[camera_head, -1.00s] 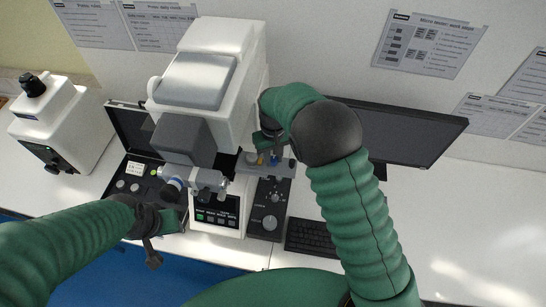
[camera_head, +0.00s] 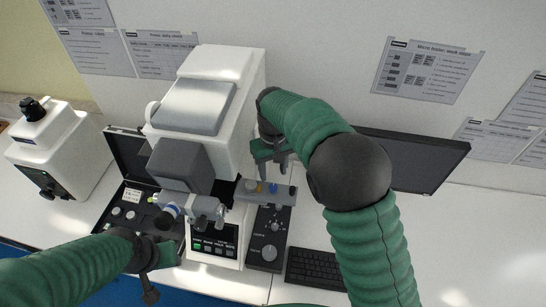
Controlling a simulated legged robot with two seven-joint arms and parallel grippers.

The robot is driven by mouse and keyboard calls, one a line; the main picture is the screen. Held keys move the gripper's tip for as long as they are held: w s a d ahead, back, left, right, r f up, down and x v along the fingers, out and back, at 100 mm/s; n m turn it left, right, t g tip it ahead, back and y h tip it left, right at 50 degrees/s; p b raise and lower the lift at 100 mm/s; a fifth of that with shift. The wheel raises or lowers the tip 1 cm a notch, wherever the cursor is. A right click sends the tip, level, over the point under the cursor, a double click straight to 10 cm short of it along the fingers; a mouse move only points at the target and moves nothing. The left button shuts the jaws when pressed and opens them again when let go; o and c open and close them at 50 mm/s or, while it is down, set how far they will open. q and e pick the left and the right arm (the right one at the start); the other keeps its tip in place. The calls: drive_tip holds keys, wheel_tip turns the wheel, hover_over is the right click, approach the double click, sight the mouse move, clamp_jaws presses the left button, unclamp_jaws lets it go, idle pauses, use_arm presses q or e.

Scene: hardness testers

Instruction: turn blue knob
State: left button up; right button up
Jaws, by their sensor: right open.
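A small blue knob (camera_head: 273,188) sits on the grey bar (camera_head: 248,192) at the front of the white hardness tester (camera_head: 218,110). A yellow knob (camera_head: 260,187) is on its left and a dark one (camera_head: 291,190) on its right. My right gripper (camera_head: 272,170) points down just above and behind the bar. Its jaws are open and empty, with the blue knob apart below them. My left gripper (camera_head: 158,270) is low at the left, in front of the tester's base. Its jaws are too dark and angled to read.
An open case (camera_head: 125,215) with several small parts lies left of the tester. A control panel (camera_head: 268,240) with a dial, a keyboard (camera_head: 315,268) and a monitor (camera_head: 425,160) stand to the right. A second white device (camera_head: 55,150) is at far left.

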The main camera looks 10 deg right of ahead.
wheel_tip(320, 180, up, 10)
drive_tip(key=b, duration=0.1)
drive_tip(key=shift+f, duration=0.25)
drive_tip(key=shift+f+b, duration=0.1)
drive_tip(key=shift+b, duration=0.25)
drive_tip(key=s+d+f+t+b, duration=0.1)
drive_tip(key=s+d+f+b, duration=0.2)
drive_tip(key=s+f, duration=0.3)
drive_tip(key=s+d+f+m+b, duration=0.1)
drive_tip(key=s+f+b, duration=0.5)
drive_tip(key=f, duration=0.7)
drive_tip(key=s+d+f+m+t+b, duration=0.1)
drive_tip(key=s+d+f+b, duration=0.3)
drive_tip(key=s+f, duration=0.3)
wheel_tip(320, 180, down, 3)
drive_tip(key=shift+s+d+t+b, duration=0.3)
drive_tip(key=shift+s+b, duration=0.05)
drive_tip(key=shift+b, duration=0.35)
drive_tip(key=shift+a, duration=0.1)
